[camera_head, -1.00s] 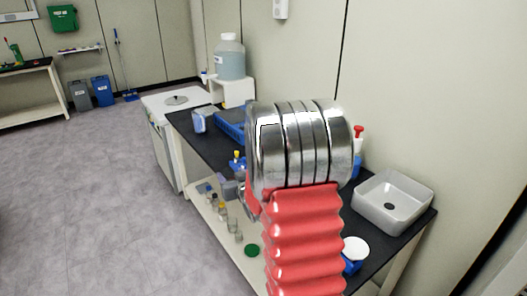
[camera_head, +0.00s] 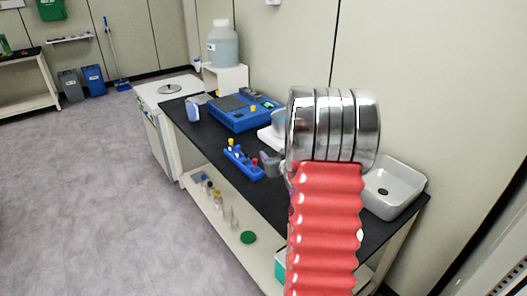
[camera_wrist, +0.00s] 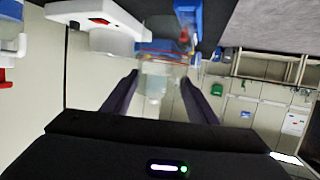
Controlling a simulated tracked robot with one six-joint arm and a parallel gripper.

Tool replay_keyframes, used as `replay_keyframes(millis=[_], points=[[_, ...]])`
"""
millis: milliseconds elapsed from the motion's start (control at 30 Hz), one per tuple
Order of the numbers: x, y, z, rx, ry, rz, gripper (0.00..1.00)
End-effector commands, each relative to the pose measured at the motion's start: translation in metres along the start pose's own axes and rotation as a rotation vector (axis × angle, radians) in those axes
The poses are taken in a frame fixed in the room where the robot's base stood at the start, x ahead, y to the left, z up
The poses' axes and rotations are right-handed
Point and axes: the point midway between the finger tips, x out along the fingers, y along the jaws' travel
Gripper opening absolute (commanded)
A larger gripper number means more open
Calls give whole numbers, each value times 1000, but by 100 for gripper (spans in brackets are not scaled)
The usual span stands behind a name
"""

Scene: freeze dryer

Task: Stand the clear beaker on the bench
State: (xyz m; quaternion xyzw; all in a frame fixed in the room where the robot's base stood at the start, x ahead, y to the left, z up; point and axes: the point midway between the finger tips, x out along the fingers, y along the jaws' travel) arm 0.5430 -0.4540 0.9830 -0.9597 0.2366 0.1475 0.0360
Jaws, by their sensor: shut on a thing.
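The clear beaker (camera_wrist: 155,80) is a see-through shape between the two dark fingers of my gripper (camera_wrist: 160,77) in the wrist view. My gripper is shut on it, and the background shows through its glass. In the head view my gripper (camera_head: 270,163) shows only as a small grey part left of my arm, above the bench. My arm hides most of it, and I cannot make out the beaker there. The bench (camera_head: 207,132) has a long black top. The beaker's height above it cannot be told.
A blue rack (camera_head: 243,162) with coloured-cap vials stands near the bench's front edge by my gripper. Behind it are a large blue tray (camera_head: 235,117) and a white device (camera_head: 270,138). A sink (camera_head: 392,188) is at the right. Bare black top lies left of the rack.

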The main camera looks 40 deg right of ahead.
Motion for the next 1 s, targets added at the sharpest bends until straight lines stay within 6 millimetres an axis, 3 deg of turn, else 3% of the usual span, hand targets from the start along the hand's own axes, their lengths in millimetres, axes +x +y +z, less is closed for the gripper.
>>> replay_keyframes(millis=[400,800,1000], points=[[17,0,53,2,-2,-1,22],[18,0,57,1,0,0,22],[23,0,75,2,-2,0,22]])
